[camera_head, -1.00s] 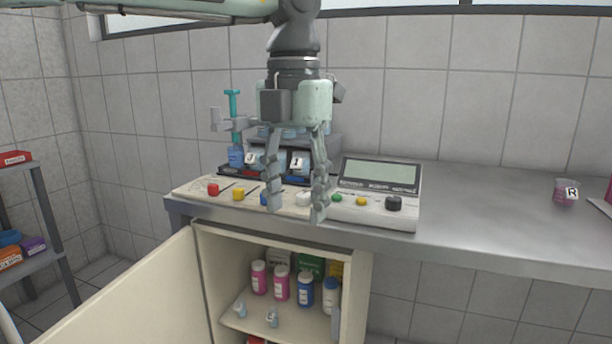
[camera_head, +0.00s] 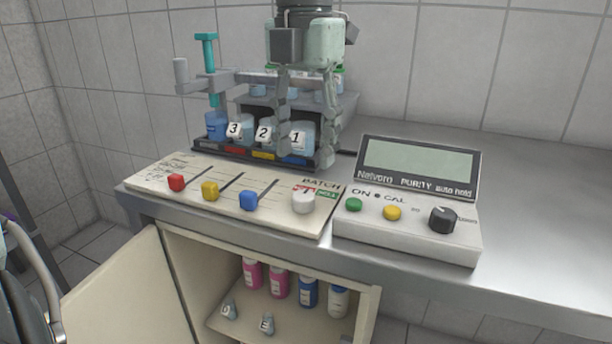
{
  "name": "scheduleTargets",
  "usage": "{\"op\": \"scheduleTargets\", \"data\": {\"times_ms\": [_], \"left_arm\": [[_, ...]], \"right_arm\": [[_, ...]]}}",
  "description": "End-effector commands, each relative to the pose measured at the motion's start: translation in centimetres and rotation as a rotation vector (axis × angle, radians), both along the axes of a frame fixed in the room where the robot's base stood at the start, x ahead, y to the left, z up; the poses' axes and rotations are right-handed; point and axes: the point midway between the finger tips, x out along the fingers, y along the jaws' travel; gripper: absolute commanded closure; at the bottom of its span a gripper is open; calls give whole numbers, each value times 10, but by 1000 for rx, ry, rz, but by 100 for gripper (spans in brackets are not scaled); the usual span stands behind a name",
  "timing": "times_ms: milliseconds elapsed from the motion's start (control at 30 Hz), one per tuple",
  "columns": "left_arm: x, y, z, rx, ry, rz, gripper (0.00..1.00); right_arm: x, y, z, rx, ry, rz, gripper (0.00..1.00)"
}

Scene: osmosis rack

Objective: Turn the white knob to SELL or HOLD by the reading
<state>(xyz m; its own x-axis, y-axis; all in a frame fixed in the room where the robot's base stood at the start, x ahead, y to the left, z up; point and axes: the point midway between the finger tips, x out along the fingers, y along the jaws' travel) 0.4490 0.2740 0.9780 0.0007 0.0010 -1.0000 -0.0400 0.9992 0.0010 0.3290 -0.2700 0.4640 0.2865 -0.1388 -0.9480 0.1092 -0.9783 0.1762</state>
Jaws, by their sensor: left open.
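The white knob (camera_head: 303,200) sits at the right end of the cream control panel (camera_head: 145,186), beside a BATCH label with a red patch and a green patch. I cannot tell which way it points. The purity meter (camera_head: 462,248) stands to the right, and its grey-green display (camera_head: 418,158) shows no readable figure. My left gripper (camera_head: 304,158) is open and empty, fingers pointing down, above and behind the white knob in the picture, in front of the rack of numbered jars. It appears apart from the knob.
Red (camera_head: 176,182), yellow (camera_head: 210,190) and blue (camera_head: 248,200) slider knobs line the panel. Numbered jars (camera_head: 264,134) and a teal-handled stand (camera_head: 207,75) stand behind. An open cabinet (camera_head: 372,310) with bottles is below. The steel counter (camera_head: 550,220) is clear at right.

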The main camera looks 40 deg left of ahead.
Motion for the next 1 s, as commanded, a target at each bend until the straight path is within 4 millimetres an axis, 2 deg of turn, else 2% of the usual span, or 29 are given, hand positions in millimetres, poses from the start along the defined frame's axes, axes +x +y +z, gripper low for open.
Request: {"op": "scheduleTargets", "data": {"times_ms": [200, 400, 767, 1000], "left_arm": [[-1, 0, -37, -2, 4, 0, 50], [-1, 0, -61, -2, 2, 1, 50], [0, 0, -68, -2, 0, 2, 50], [0, 0, -67, -1, 0, 2, 79]], "right_arm": [[-5, 0, 0, -2, 12, -1, 100], [-4, 0, 3, -2, 6, -1, 100], [-3, 0, 3, -2, 4, -1, 100], [-2, 0, 3, -2, 2, -1, 100]]}}
